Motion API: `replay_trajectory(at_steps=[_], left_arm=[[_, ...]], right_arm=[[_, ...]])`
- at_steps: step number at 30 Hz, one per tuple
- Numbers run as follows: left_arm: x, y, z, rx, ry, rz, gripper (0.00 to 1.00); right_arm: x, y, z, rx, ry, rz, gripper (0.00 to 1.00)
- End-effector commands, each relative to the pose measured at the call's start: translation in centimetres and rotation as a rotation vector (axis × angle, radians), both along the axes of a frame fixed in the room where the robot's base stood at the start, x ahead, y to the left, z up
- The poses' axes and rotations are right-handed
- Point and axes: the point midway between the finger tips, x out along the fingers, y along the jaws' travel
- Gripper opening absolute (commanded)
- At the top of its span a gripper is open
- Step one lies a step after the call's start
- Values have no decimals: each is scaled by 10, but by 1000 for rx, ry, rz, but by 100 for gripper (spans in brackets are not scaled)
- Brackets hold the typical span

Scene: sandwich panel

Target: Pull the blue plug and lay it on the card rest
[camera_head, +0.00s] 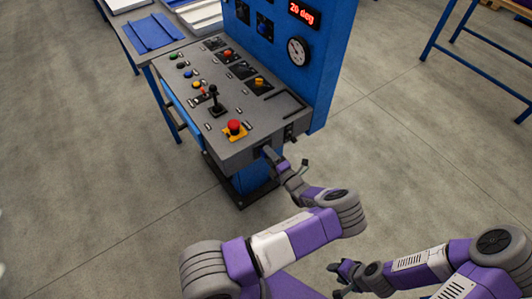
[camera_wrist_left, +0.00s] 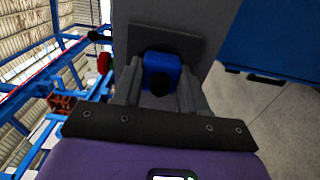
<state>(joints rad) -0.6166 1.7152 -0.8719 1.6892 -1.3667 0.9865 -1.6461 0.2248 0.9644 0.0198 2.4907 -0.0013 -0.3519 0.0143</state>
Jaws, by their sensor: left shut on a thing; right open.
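The blue plug (camera_wrist_left: 160,72) shows in the left wrist view, between the two fingers of my left gripper (camera_wrist_left: 156,88), with a dark round end facing the camera. Behind it is a dark plate (camera_wrist_left: 190,43) on the grey console face; I cannot tell how deep the plug sits in it. In the head view my left gripper (camera_head: 271,154) is at the console's front side, hiding the plug. My right gripper (camera_head: 345,275) is open and empty, low over the floor, away from the console. I cannot identify the card rest with certainty.
The grey sloped console (camera_head: 238,145) carries a red mushroom button (camera_head: 235,127), a black joystick (camera_head: 215,102) and several coloured buttons. A blue upright panel (camera_head: 335,50) with a gauge stands behind. A side table holds a blue tray (camera_head: 152,33).

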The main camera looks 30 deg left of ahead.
Motion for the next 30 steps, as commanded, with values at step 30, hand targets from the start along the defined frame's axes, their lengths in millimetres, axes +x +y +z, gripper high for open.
replay_trajectory(at_steps=[30], left_arm=[[-13, -32, 1, 1, -2, -1, 0]], right_arm=[[0, 0, 6, 0, 0, 0, 43]])
